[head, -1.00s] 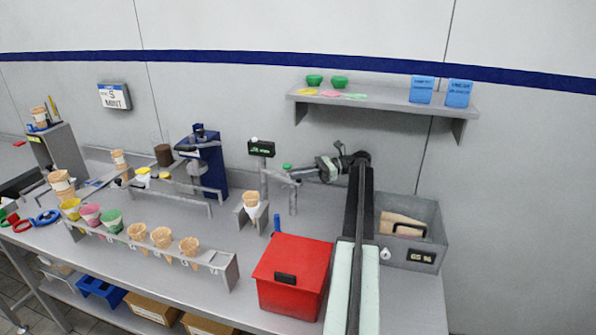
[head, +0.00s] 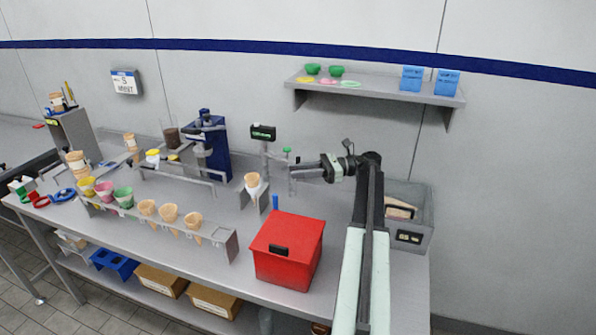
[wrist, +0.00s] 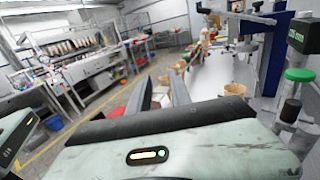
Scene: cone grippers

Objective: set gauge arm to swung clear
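The gauge stands at the back of the bench, with a dark display (head: 263,132) showing green characters on a grey post. Its grey arm reaches right from the post to a vertical spindle with a green knob (head: 287,150). In the wrist view the display (wrist: 305,35) and green knob (wrist: 298,75) are at the right edge. My gripper (head: 296,172) points left, with its tips close to the spindle. I cannot tell whether they touch it. In the wrist view the two fingers (wrist: 160,92) are apart with nothing seen between them.
A cone (head: 252,181) sits in a grey holder left of the gauge. A red bin (head: 287,250) stands in front, and a grey box (head: 425,236) is behind my arm. A shelf (head: 380,92) hangs above. A cone rack (head: 231,246) lies left.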

